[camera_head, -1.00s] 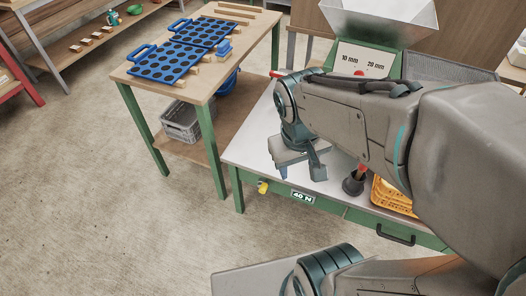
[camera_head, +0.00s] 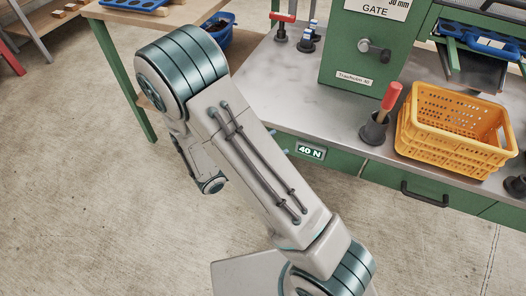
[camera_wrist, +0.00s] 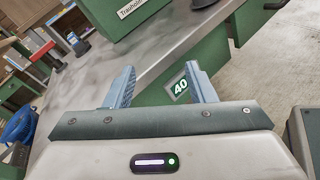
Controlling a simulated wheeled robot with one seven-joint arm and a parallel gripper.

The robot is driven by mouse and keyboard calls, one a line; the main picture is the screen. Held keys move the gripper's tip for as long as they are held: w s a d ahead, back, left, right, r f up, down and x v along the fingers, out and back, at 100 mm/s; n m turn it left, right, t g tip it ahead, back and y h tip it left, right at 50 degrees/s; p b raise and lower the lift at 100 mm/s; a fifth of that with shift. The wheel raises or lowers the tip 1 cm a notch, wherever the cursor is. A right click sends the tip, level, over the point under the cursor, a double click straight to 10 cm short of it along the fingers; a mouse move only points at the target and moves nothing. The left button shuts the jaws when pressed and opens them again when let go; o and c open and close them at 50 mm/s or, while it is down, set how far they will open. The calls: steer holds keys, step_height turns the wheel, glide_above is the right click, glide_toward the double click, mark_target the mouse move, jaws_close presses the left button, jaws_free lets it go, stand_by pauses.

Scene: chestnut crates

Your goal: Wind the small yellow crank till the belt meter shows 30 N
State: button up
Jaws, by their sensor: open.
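The belt meter (camera_head: 310,152) is a small white plate on the green front of the metal-topped bench, and it reads 40 N. In the wrist view the meter (camera_wrist: 179,87) shows only "40", its right part behind one finger. The small yellow crank is not visible in either view now; my arm covers the bench front left of the meter in the head view. My gripper (camera_wrist: 163,80) is open, with two blue-grey fingers apart and nothing between them but the bench edge and green front.
A green machine (camera_head: 373,45) with a grey crank knob (camera_head: 375,50) stands on the bench. A yellow-orange crate (camera_head: 450,125) and a red-handled tool in a dark cup (camera_head: 374,131) stand right. A drawer handle (camera_head: 424,195) sticks out. Floor in front is clear.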

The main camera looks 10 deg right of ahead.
steer(key=w+a+f+n+t+y+b, duration=0.2)
steer(key=a+f+n+t+b, duration=0.15)
steer(key=f, duration=0.35)
steer(key=w+a+f+n+t+y+b, duration=0.1)
steer(key=a+f+n+t+y+b, duration=0.1)
steer(key=a+f+n+t, duration=0.45)
steer(key=w+d+b, duration=0.1)
steer(key=w+d, duration=0.2)
steer(key=w+d+m+g+b, duration=0.1)
steer(key=w+d, duration=0.3)
steer(key=w+d+f+g+b, duration=0.1)
steer(key=w+d, duration=0.2)
steer(key=w, duration=0.1)
steer(key=shift+d+m, duration=0.3)
steer(key=c, duration=0.9)
